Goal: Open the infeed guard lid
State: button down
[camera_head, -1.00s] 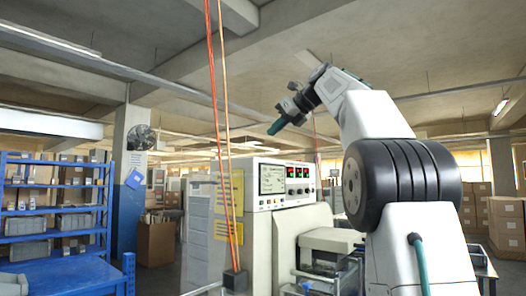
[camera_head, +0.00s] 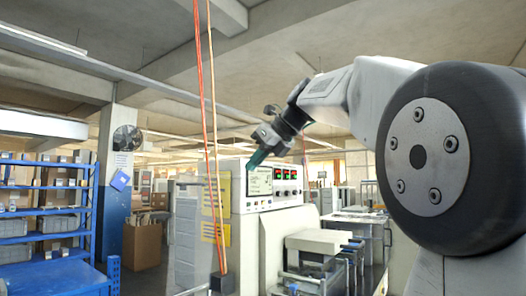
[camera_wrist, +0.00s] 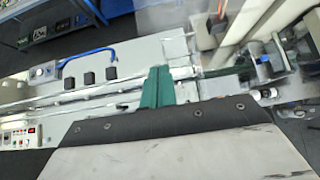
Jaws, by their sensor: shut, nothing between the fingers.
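The flow wrapper (camera_head: 246,228) stands in the middle of the head view, with a screen and red and green displays on its pale cabinet. My gripper (camera_head: 256,160) is raised in front of the cabinet's screen in the picture, teal fingers pointing down-left. In the wrist view the teal fingers (camera_wrist: 157,88) are together and empty, above the machine's long pale deck. A curved blue bar (camera_wrist: 86,54) is on the deck panel left of the fingers. I cannot tell for sure which part is the infeed guard lid; no lid shows clearly raised.
A boxy grey housing on a metal frame (camera_head: 318,241) stands right of the cabinet. Red and orange cables (camera_head: 209,130) hang in front of it. Blue shelving (camera_head: 45,215) stands left. Black blocks (camera_wrist: 87,79) and a small control panel (camera_wrist: 18,135) show on the machine.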

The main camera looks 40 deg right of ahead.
jog(key=w+a+f, duration=0.1)
jog(key=w+f, duration=0.1)
jog(key=w, duration=0.4)
jog(key=shift+w+a, duration=0.15)
jog(key=shift+a, duration=0.25)
jog(key=shift+w+r, duration=0.1)
jog(key=shift+r, duration=0.05)
